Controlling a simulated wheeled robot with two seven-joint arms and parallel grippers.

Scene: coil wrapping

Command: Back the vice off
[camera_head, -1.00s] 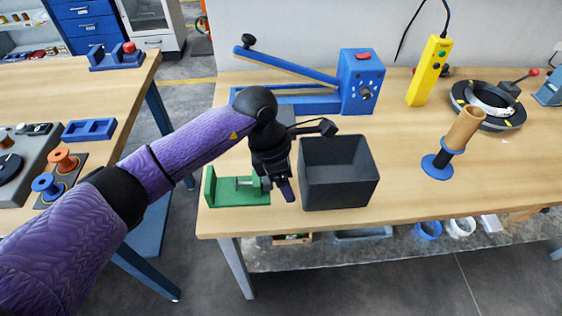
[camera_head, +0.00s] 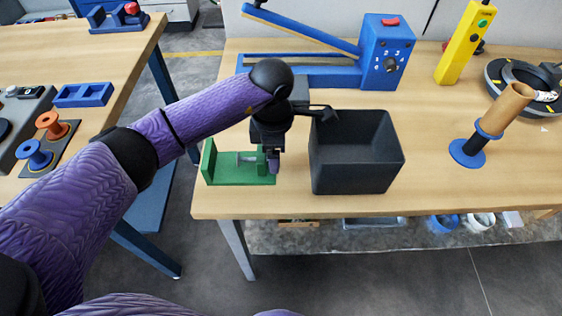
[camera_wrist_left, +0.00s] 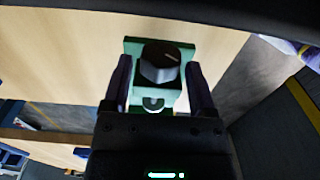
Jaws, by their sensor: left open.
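The green vice (camera_head: 237,172) stands at the front left of the wooden bench, with a grey screw across it. My left gripper (camera_head: 272,164) points down at its right end, beside the dark box. In the left wrist view the gripper (camera_wrist_left: 159,66) is open. Its two fingers stand on either side of the vice's black knob (camera_wrist_left: 160,58), which has a light mark on top. Gaps show between the fingers and the knob. The green body of the vice (camera_wrist_left: 131,46) shows behind the knob. My right gripper is not in view.
A dark open box (camera_head: 355,165) stands just right of the gripper. A blue machine with a lever (camera_head: 385,50) stands behind. A blue-based stand with a tan tube (camera_head: 468,153) and a yellow control box (camera_head: 465,42) are farther right. The bench's front edge is close to the vice.

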